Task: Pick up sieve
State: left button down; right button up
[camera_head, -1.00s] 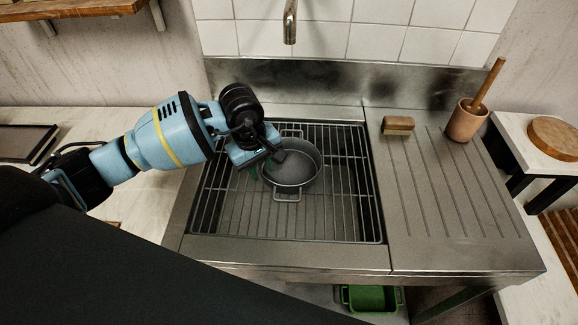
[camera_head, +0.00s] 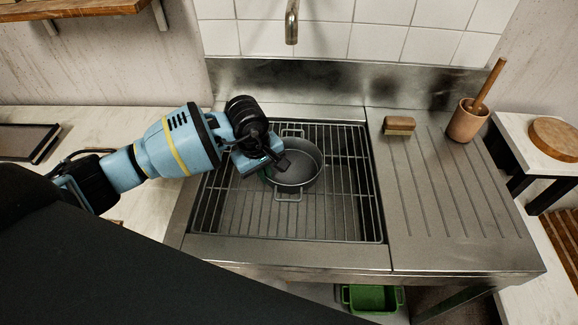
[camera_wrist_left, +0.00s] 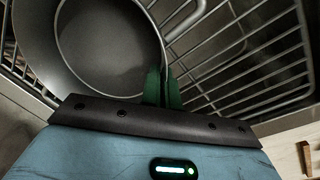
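The sieve (camera_head: 297,178), a round grey pan-like vessel with a loop handle at the back and one at the front, sits upright on the wire rack in the sink. It also fills the upper left of the left wrist view (camera_wrist_left: 110,45). My left gripper (camera_head: 284,164) reaches over the sieve's left side. In the left wrist view its green fingers (camera_wrist_left: 162,88) are close together at the sieve's rim, with the thin rim running between them. The fingertips are partly hidden behind the gripper body in the head view. My right gripper is not in view.
The wire rack (camera_head: 335,215) lies in the metal sink. A brush (camera_head: 399,125) and a clay mortar with pestle (camera_head: 466,122) stand on the drainboard (camera_head: 450,200) at right. A tap (camera_head: 291,22) hangs above. A green tub (camera_head: 370,298) is below.

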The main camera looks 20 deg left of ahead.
pick_arm(q)
jog(key=shift+r, duration=0.1)
jog(key=shift+r, duration=0.35)
jog(key=r, duration=0.2)
jog(key=shift+s+r, duration=0.35)
jog(key=shift+s, duration=0.05)
jog(key=s, duration=0.5)
jog(key=s+r, duration=0.1)
jog(key=s, duration=0.4)
jog(key=s+b, duration=0.1)
jog(key=s, duration=0.4)
jog(key=shift+s+d+r, duration=0.1)
jog(key=shift+d+r, duration=0.15)
jog(key=shift+d, duration=0.1)
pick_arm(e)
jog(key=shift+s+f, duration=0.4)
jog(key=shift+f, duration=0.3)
